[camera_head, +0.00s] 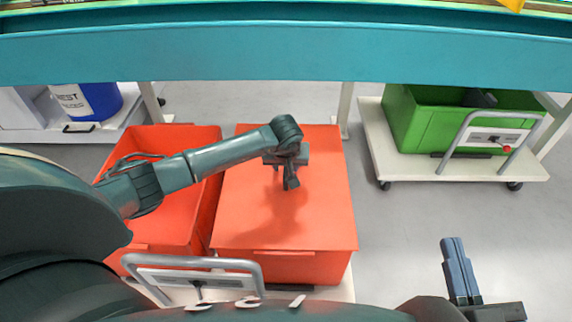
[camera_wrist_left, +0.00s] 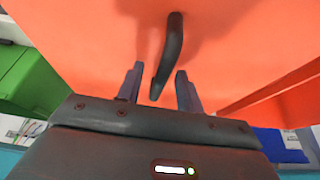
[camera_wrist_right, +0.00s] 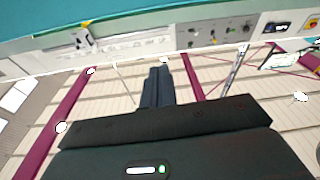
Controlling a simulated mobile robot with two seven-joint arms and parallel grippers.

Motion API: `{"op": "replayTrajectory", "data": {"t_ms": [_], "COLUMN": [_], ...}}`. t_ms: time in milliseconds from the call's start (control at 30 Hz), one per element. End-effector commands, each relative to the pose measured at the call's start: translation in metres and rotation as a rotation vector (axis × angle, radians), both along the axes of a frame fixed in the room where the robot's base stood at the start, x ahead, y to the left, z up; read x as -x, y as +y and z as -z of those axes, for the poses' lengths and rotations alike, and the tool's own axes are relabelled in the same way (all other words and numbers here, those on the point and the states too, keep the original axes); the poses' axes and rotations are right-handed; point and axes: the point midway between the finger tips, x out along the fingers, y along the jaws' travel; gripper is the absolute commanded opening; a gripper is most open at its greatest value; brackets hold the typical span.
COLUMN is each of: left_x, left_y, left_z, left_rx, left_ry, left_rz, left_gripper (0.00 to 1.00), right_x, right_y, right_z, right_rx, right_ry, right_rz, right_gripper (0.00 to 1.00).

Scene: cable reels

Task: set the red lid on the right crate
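The red lid (camera_head: 260,210) lies flat over the top of the right crate (camera_head: 300,268) and covers its opening. I cannot tell whether it sits fully flush all round. My left gripper (camera_head: 290,180) is over the lid's middle, pointing down. In the left wrist view its fingers (camera_wrist_left: 158,84) are spread apart, with the lid's dark curved handle (camera_wrist_left: 173,45) between and beyond them; I see no finger closed on it. My right gripper (camera_head: 457,265) is off to the right over the floor, its fingers together and empty; they also show together in the right wrist view (camera_wrist_right: 157,86).
An open red crate (camera_head: 205,140) stands left of the lidded one, on the same white cart with a grey handle (camera_head: 245,264). A green crate (camera_head: 420,128) on another cart (camera_head: 375,135) is at the right. A teal beam (camera_head: 290,52) crosses behind. Grey floor is clear between the carts.

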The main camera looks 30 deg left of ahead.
Motion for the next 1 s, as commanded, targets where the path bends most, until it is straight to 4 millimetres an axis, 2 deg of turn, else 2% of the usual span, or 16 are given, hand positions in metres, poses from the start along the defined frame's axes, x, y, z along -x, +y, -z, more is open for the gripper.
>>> {"op": "replayTrajectory", "data": {"t_ms": [367,500,600,800,1000], "left_x": [0.001,0.008,0.016,0.032,0.042], "left_y": [0.000,-0.003,-0.008,-0.015,-0.020], "left_z": [0.001,-0.028,-0.051,-0.091,-0.115], "left_rx": [0.000,-0.002,-0.002,-0.001,-0.001], "left_ry": [0.002,-0.001,-0.003,-0.002,-0.001], "left_rz": [0.001,0.003,0.003,0.002,0.001], "left_gripper": [0.38,0.38,0.38,0.38,0.38], "right_x": [0.000,0.000,0.000,0.001,0.002], "right_y": [0.000,0.001,0.000,-0.004,-0.008], "right_z": [0.000,-0.023,-0.029,-0.015,-0.011], "right_rx": [-0.018,-0.007,0.021,0.082,0.113], "right_ry": [0.013,-0.012,-0.023,0.004,0.006], "right_rz": [-0.004,-0.005,0.004,0.026,0.042], "right_gripper": [0.00,0.00,0.00,0.00,0.00]}}
